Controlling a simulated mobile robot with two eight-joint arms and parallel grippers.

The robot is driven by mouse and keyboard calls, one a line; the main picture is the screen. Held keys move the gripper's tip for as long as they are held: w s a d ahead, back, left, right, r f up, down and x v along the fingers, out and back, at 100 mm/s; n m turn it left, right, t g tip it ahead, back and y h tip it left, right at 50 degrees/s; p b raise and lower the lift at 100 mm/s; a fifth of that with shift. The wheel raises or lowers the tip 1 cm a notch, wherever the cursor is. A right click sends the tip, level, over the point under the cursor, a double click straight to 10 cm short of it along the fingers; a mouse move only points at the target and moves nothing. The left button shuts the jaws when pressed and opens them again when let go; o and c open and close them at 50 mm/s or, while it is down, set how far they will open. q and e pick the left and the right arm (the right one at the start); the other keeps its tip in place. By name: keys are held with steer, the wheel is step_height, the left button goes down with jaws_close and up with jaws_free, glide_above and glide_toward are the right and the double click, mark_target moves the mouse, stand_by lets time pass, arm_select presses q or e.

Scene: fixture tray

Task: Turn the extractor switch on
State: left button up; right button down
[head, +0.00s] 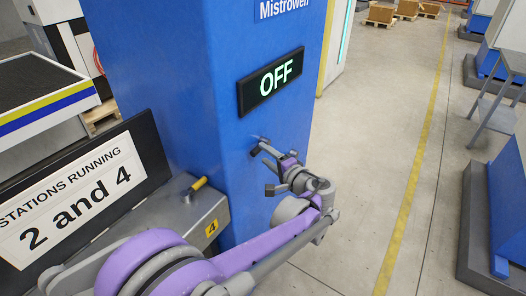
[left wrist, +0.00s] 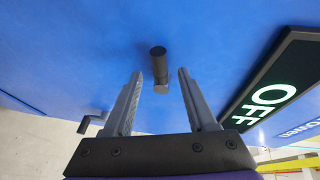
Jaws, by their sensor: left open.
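The OFF display (head: 271,80) is a black panel with pale green letters on the blue column (head: 180,80). It also shows at the right of the left wrist view (left wrist: 270,95). Below it, a short dark switch knob (left wrist: 158,66) sticks out of the blue face. My left gripper (head: 263,169) is at the column's face below the display. In the left wrist view its two fingers are apart, with the knob between the fingertips (left wrist: 159,74) and a gap on each side. Contact with the knob cannot be told. In the head view the gripper largely hides the knob. My right gripper is not in view.
A grey box (head: 180,225) with a yellow-ended handle and a 4 label stands left of the gripper. A dark handle-like piece (left wrist: 88,123) shows beside the left finger. Open floor (head: 370,150) lies to the right.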

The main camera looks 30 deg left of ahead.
arm_select(q)
steer(key=shift+x, duration=1.3)
jaws_close()
stand_by(0.5)
